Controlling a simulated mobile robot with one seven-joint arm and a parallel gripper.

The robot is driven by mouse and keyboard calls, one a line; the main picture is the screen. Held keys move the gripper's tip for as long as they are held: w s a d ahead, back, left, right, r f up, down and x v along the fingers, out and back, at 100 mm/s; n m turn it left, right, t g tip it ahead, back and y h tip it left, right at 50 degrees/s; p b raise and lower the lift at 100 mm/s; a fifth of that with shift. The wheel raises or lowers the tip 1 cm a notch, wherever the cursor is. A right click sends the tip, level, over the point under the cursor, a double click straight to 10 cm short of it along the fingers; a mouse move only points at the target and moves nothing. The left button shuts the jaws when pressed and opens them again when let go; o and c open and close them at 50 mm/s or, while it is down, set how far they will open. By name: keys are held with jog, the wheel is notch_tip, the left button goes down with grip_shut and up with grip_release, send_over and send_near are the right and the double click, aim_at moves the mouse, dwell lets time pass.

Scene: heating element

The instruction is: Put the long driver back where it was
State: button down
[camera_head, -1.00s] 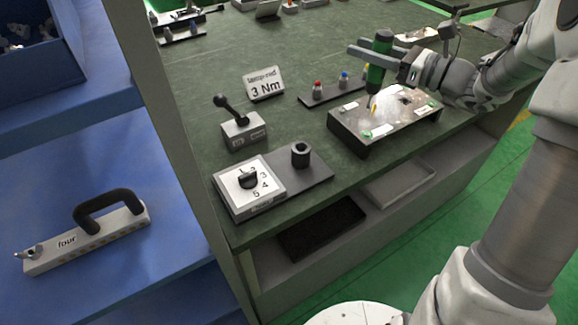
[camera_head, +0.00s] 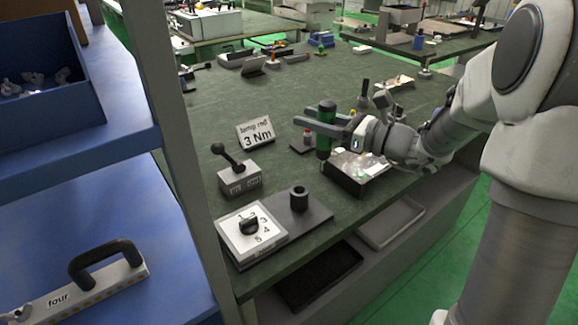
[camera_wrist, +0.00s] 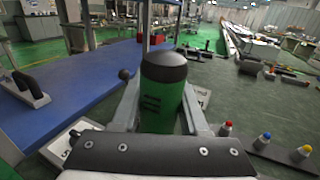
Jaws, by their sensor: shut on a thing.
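The long driver, with a green handle and black cap, is upright in my gripper (camera_head: 326,126). In the head view its handle (camera_head: 325,146) stands in front of the small bit rack, at the left of the dark box. In the wrist view the driver (camera_wrist: 162,95) fills the middle, between both fingers of my gripper (camera_wrist: 160,108). My gripper is shut on the handle. The driver's shaft is not clearly visible. A black upright socket (camera_head: 298,199) stands on a dark plate beside a numbered dial box (camera_head: 251,233); I see nothing in it.
The dark box (camera_head: 352,184) with a glossy top is below my gripper. A 3 Nm sign (camera_head: 256,133) and a lever box (camera_head: 238,178) stand to the left. Red, blue and yellow-topped pieces (camera_wrist: 265,140) sit on the rack. Green bench surface is free behind the sign.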

jog(key=s+a+f+b, duration=0.2)
jog(key=a+f, duration=0.3)
jog(key=f, duration=0.2)
jog(key=shift+a+f+b, duration=0.1)
jog(key=shift+f+b, duration=0.05)
jog(key=shift+b, duration=0.15)
jog(key=shift+f, duration=0.15)
jog(key=shift+c, duration=2.1)
grip_release()
